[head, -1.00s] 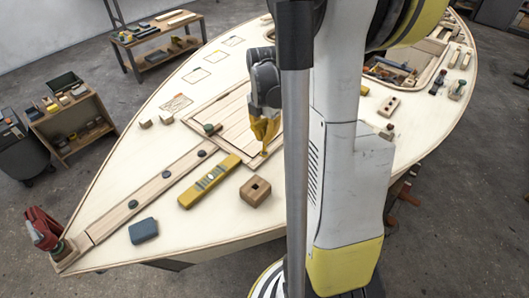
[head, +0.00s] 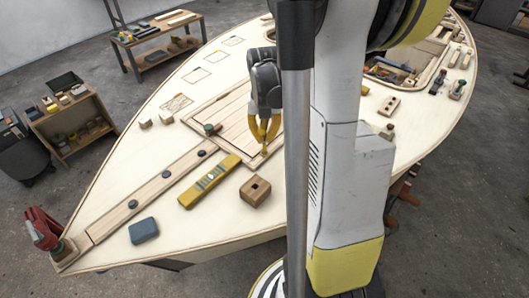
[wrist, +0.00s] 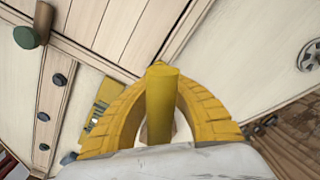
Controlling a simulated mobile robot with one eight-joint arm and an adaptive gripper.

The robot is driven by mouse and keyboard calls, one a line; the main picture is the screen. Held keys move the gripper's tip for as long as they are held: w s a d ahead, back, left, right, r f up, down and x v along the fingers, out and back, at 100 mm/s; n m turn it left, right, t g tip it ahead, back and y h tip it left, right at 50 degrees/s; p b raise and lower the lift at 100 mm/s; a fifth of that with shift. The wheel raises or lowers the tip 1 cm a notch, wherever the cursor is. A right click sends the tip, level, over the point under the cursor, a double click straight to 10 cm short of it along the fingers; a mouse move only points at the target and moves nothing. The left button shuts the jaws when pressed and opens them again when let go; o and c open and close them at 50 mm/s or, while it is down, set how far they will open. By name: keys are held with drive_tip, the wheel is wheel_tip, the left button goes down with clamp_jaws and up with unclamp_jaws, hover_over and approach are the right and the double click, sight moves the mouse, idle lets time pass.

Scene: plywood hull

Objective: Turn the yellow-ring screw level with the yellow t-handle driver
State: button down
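My gripper (head: 264,138) is over the near right corner of the planked hatch panel, pointing down. Its two curved yellow fingers are shut on the yellow t-handle driver (head: 264,153), whose lower end shows just below the fingertips at the deck. In the wrist view the driver's thick yellow bar (wrist: 160,105) lies between the fingers (wrist: 160,85). The yellow-ring screw cannot be made out; the driver and fingers cover that spot. Whether the driver's tip is seated in the screw cannot be told.
A green-topped knob (head: 210,129) stands on the hatch panel (head: 232,117). A yellow level (head: 209,181), a wooden block with a square hole (head: 255,191) and a blue-grey block (head: 143,230) lie nearer. Dark round plugs line the plank strip (head: 135,203). Bare deck surrounds them.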

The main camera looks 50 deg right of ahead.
drive_tip(key=shift+f, duration=0.15)
drive_tip(key=shift+f+b, duration=0.4)
drive_tip(key=shift+b, duration=0.05)
drive_tip(key=m, duration=0.2)
drive_tip(key=shift+m, duration=0.4)
drive_tip(key=shift+r+m, duration=0.1)
drive_tip(key=shift+m, duration=1.9)
drive_tip(key=m, duration=0.3)
